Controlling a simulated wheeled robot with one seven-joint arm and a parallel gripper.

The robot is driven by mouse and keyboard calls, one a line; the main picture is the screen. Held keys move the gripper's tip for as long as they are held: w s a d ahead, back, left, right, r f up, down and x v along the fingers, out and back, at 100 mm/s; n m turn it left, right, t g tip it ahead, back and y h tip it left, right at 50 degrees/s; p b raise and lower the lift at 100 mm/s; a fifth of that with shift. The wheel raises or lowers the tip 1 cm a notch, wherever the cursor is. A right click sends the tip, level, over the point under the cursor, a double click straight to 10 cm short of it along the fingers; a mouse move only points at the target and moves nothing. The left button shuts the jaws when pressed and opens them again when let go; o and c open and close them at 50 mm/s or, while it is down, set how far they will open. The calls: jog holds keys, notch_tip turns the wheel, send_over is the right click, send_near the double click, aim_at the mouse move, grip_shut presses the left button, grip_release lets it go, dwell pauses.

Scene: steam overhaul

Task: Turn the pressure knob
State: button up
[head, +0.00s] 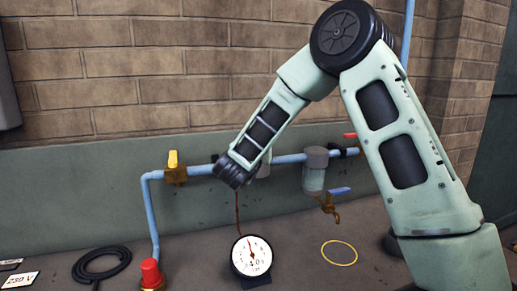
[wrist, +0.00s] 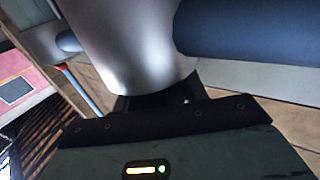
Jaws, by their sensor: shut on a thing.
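In the wrist view, a smooth grey metal body (wrist: 130,45) on the blue pipe (wrist: 250,32) fills the upper middle. My gripper (wrist: 155,105) is right up against its end, shut on what appears to be the pressure knob; the knob and the grip are mostly hidden. In the head view my wrist (head: 232,172) is at the pipe and covers the fingers and knob. Part of the pale body (head: 265,163) shows just right of it. A round white gauge (head: 251,256) stands on the bench below, its needle pointing up and slightly left.
The blue pipe (head: 200,170) runs along the wall with a yellow-handled valve (head: 174,166) on the left. A grey filter (head: 314,172), a blue-handled tap (head: 333,200) and a red lever (head: 350,136) are on the right. A red cap (head: 151,273) and black coil (head: 102,264) are front left.

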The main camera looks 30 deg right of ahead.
jog(key=shift+s+d+f+m+g+h, duration=0.1)
jog(key=shift+m+g+h, duration=0.5)
jog(key=shift+g, duration=0.3)
jog(key=shift+s+m+g+h, duration=0.1)
jog(key=shift+m+g+h, duration=0.4)
jog(key=shift+m+g, duration=0.3)
jog(key=o, duration=1)
jog(key=b+v, duration=0.4)
jog(key=v, duration=1.3)
jog(key=shift+a, duration=0.3)
jog(key=shift+w, duration=0.15)
